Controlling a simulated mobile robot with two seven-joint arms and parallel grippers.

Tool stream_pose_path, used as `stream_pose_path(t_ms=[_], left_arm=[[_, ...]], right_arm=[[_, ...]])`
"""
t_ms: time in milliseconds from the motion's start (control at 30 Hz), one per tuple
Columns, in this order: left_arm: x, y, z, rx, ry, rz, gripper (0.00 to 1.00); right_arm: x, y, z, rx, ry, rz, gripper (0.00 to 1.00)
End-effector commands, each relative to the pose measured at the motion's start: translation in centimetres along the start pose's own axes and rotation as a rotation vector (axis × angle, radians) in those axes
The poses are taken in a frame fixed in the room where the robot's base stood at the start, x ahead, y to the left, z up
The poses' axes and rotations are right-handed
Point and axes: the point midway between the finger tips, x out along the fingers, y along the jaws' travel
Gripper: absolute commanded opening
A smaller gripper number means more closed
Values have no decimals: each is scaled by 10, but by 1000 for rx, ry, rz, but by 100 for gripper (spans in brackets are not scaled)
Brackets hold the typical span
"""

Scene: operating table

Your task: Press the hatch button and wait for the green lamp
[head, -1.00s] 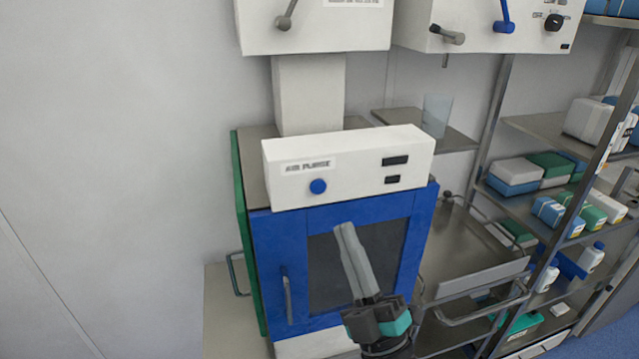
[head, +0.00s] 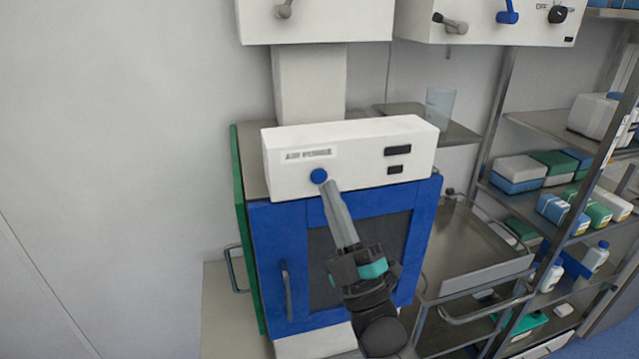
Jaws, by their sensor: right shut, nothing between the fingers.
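A blue round button (head: 318,176) sits on the front of a white panel box (head: 350,158) labelled "AIR PURGE", above a blue hatch door (head: 268,262) with a dark window. My right gripper (head: 328,187) is shut and empty. Its fingertips are at the lower right edge of the button; I cannot tell whether they touch it. Two small dark rectangles (head: 397,151) are on the right of the panel, and no green light shows on them. My left gripper is not in view.
A steel cart (head: 470,262) stands right of the hatch. Shelves (head: 550,190) with boxes and bottles are at the far right. White units with levers (head: 508,12) hang above. The wall at left is bare.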

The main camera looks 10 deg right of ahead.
Motion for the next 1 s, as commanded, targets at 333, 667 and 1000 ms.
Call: stream_pose_path(t_ms=[333,667,1000], left_arm=[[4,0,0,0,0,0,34],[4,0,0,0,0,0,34],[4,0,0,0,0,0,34]], right_arm=[[8,-5,6,-1,-1,0,0],[8,-5,6,0,-1,0,0],[8,-5,6,0,-1,0,0]])
